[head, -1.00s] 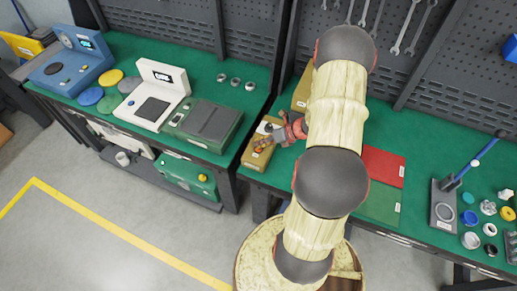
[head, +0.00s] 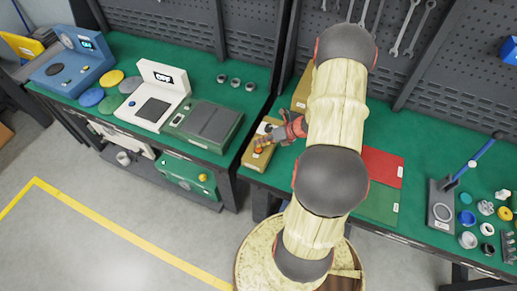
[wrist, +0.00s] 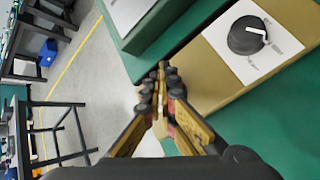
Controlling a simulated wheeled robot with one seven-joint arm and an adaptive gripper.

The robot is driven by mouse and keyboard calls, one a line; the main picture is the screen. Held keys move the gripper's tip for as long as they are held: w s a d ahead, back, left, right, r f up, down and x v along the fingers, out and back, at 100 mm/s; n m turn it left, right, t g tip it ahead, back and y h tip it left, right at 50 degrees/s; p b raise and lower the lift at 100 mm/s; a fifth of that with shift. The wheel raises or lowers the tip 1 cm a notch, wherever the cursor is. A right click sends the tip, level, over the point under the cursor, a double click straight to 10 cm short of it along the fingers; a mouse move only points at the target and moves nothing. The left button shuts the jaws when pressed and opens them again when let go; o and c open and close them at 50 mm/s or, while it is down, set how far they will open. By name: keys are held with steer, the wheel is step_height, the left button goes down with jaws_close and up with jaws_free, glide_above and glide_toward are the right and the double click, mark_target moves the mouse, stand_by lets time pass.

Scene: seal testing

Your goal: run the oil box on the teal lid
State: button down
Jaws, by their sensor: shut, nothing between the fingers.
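A tan box (head: 256,162) with a dark knob and an orange button stands at the left end of the right bench. It also shows in the wrist view (wrist: 225,85), with a black knob on a white plate. I see no label naming it the oil box. My gripper (head: 266,143) is at this box. In the wrist view my gripper (wrist: 162,72) is shut and empty, its tips by the box's near edge; contact is unclear. A green-teal disc (head: 109,104) lies on the left bench among other discs; I cannot tell if it is the teal lid.
The left bench holds a blue device (head: 72,68), a white device (head: 155,105) with a screen reading OFF, and a green case (head: 208,122). A red sheet (head: 383,166) and small rings (head: 467,217) lie on the right bench. My arm hides part of that bench.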

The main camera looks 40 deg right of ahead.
steer(key=shift+r+p, duration=2.15)
steer(key=shift+r, duration=0.4)
